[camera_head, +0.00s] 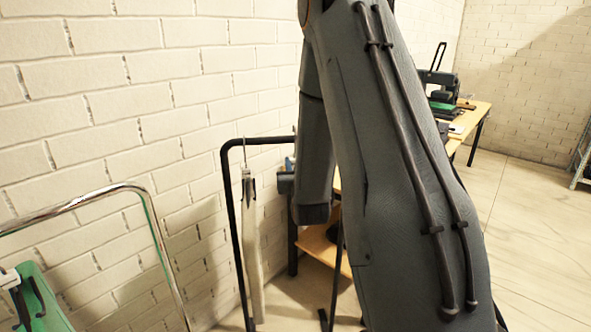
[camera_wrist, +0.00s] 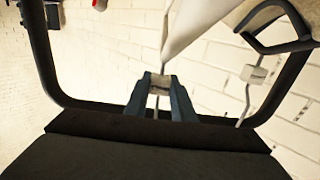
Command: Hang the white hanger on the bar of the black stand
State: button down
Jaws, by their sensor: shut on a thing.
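My gripper (camera_wrist: 160,88) is shut on the neck of the white hanger (camera_wrist: 188,25) in the wrist view. The hanger's thin hook wire runs down the picture from between the fingers, towards the bar. The black stand (camera_wrist: 48,60) frames this view, and its bar (camera_wrist: 118,108) passes behind the fingers. In the head view the stand's bar (camera_head: 267,141) is left of my arm. My gripper (camera_head: 286,181) is just below its right part. A thin hook tip shows near the bar above it. Whether the hook touches the bar is unclear. Most of the held hanger is hidden there.
A chrome rail (camera_head: 90,204) with a green item (camera_head: 38,300) stands at the left. A brick wall is behind. A wooden table (camera_head: 472,119) with a machine (camera_head: 440,88) is at the right.

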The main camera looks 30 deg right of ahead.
jog(key=shift+w+d+f+b, duration=0.2)
jog(key=shift+w+f+b, duration=0.05)
jog(key=shift+w, duration=0.25)
jog(key=shift+w+d+f+b, duration=0.15)
jog(key=shift+w+f+b, duration=0.1)
jog(key=shift+w, duration=0.25)
jog(key=shift+f+b, duration=0.6)
jog(key=shift+f, duration=0.25)
jog(key=c, duration=1.4)
grip_release()
jog(key=shift+s, duration=0.15)
jog(key=b+v, duration=0.2)
jog(key=v, duration=0.5)
jog(key=shift+s+a, duration=0.15)
jog(key=shift+s, duration=0.15)
